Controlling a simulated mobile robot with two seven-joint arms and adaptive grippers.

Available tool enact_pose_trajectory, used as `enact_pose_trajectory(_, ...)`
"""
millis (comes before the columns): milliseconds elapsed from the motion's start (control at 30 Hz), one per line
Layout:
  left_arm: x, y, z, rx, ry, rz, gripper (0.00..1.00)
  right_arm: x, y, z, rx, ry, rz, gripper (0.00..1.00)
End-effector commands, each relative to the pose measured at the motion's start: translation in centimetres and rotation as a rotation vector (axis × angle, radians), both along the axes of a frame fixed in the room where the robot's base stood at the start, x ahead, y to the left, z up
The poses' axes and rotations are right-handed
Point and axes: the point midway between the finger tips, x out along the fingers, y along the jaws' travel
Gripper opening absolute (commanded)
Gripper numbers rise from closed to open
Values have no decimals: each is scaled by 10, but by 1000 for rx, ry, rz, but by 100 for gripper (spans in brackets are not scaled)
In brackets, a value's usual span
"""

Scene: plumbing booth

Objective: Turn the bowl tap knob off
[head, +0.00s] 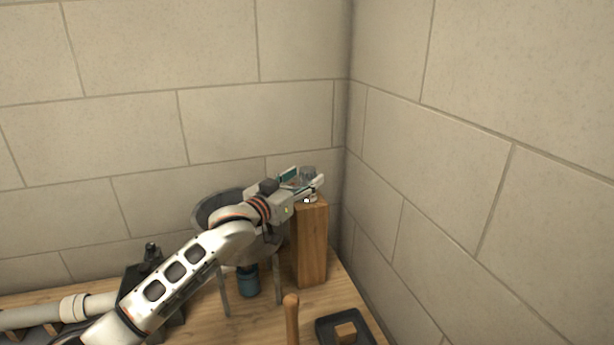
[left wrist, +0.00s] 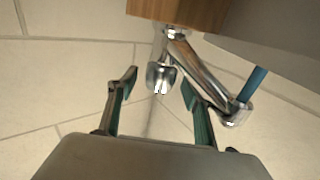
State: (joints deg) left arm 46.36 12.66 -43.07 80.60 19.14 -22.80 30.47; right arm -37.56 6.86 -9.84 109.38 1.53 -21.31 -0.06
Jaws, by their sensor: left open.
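The chrome bowl tap stands on top of a wooden post (head: 312,245) in the corner. Its knob (left wrist: 161,77) shows in the left wrist view, where the picture is upside down. The spout (left wrist: 195,77) reaches to the right, and a blue stream (left wrist: 252,84) runs from its end. The grey bowl (head: 207,212) is left of the post, partly behind my left arm. My left gripper (head: 303,184) is open at the tap, with its fingertips on either side of the knob in the wrist view. Contact cannot be told. My right gripper is not in view.
Stone-block walls meet close behind and right of the post. On the wooden bench are a black vise-like tool (head: 151,255), a white pipe (head: 95,304), a wooden handle (head: 291,318) and a black tray (head: 328,323) holding a wooden block. A blue part (head: 248,281) is under the bowl.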

Motion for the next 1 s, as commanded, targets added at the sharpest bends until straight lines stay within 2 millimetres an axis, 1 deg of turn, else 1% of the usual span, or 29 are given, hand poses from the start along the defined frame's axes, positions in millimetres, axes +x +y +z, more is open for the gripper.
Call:
enact_pose_trajectory(33,-7,5,-1,1,1,0,50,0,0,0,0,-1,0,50)
enact_pose_trajectory(200,-27,17,-1,0,0,0,50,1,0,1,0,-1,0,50)
enact_pose_trajectory(367,-39,24,-1,1,1,-1,50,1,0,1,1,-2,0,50)
enact_pose_trajectory(500,-42,26,0,0,0,-1,50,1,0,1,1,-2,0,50)
enact_pose_trajectory(833,-43,24,0,1,0,3,50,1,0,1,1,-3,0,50)
enact_pose_trajectory(1000,-45,8,-4,10,-1,49,50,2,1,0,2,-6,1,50)
